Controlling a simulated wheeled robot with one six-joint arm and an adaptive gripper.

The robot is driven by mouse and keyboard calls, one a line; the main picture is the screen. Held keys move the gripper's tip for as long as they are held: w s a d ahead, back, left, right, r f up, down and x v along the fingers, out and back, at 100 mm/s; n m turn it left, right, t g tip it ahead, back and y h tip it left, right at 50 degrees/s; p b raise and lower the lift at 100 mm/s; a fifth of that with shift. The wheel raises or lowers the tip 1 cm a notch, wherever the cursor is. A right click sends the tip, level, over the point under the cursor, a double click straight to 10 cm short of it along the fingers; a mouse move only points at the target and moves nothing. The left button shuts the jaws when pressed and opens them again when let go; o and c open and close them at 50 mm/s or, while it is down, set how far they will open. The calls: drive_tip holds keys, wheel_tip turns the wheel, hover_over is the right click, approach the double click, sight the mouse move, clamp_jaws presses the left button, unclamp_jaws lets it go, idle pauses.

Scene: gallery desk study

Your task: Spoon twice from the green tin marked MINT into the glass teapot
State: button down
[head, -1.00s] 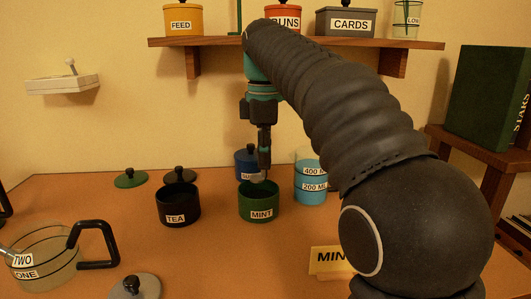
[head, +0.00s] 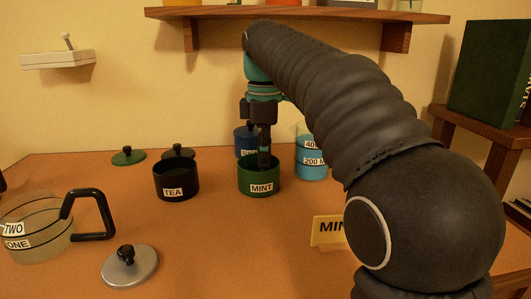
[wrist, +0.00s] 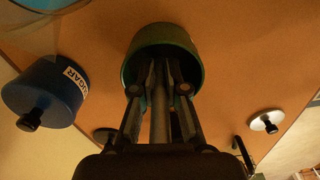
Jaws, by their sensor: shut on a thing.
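The green tin marked MINT (head: 259,182) stands open and upright in mid-desk. My gripper (head: 264,158) points straight down into its mouth; in the wrist view its fingers (wrist: 161,68) reach inside the rim. They are shut on the spoon, whose grey handle (wrist: 160,122) seems to run down between them. The spoon's bowl is hidden inside the tin, so I cannot see what it carries. The glass teapot (head: 38,236), with a black handle and labels ONE and TWO, stands open at the left front, well apart from the gripper.
The black TEA tin (head: 176,181) stands just left of the MINT tin. The blue SUGAR tin (wrist: 45,92) and a blue measuring beaker (head: 311,168) stand behind. A silver lid (head: 130,267) lies near the teapot. A yellow MINT card (head: 328,232) is at right; a shelf (head: 300,15) hangs above.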

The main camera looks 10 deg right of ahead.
idle(0.6)
wheel_tip(320, 180, up, 6)
drive_tip(key=p, duration=0.6)
drive_tip(key=shift+f, duration=0.1)
drive_tip(key=shift+r, duration=1.05)
